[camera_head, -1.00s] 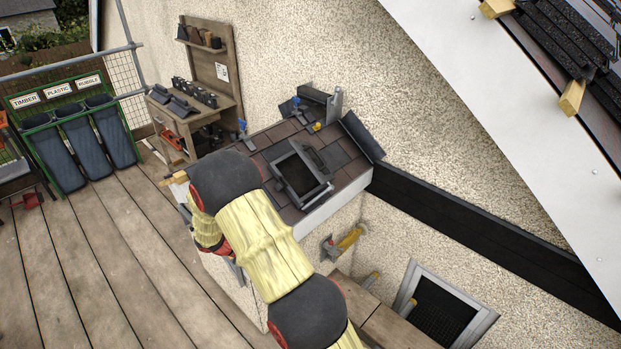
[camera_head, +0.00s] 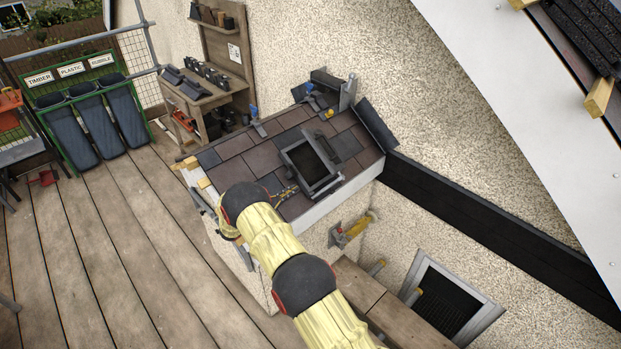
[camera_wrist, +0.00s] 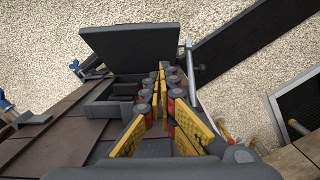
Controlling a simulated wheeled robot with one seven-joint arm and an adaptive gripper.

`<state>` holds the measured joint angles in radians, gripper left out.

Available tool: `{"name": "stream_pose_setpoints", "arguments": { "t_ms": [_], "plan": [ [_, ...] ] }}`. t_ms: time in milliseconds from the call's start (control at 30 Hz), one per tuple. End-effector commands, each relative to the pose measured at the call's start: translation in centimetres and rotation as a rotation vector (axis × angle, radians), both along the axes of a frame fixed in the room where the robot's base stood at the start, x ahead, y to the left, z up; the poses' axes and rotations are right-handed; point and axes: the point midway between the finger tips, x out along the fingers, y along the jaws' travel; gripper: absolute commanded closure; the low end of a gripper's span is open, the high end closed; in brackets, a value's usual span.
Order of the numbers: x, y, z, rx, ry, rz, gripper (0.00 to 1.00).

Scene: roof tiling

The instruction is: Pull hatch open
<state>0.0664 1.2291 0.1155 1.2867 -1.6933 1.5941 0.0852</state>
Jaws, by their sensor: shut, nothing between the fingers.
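The roof hatch is a dark square frame (camera_head: 286,155) set in the brown tiles of the small roof. Its dark lid (camera_wrist: 130,50) appears raised, standing at the far side of the frame in the wrist view. The frame also shows in the wrist view (camera_wrist: 95,108), partly hidden by my fingers. My gripper (camera_head: 294,188), yellow and black, is at the near left side of the hatch in the head view. It is shut and empty. I cannot tell whether it touches the frame.
Clamps and blue-handled tools (camera_head: 256,125) lie along the roof's upper edge. A yellow-handled tool (camera_head: 352,230) hangs on the wall below the roof. A workbench (camera_head: 205,95) and waste bins (camera_head: 95,120) stand behind.

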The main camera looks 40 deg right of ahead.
Motion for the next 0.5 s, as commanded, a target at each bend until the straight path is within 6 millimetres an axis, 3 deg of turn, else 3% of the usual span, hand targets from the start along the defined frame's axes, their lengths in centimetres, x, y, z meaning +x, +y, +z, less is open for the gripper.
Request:
{"name": "stream_pose_setpoints", "arguments": {
  "t_ms": [167,500],
  "plan": [
    [-0.1,-2.3,0.2,0.000,-0.003,-0.006,1.00],
    [0.1,-8.9,0.7,0.003,-0.003,-0.005,1.00]
  ]
}}
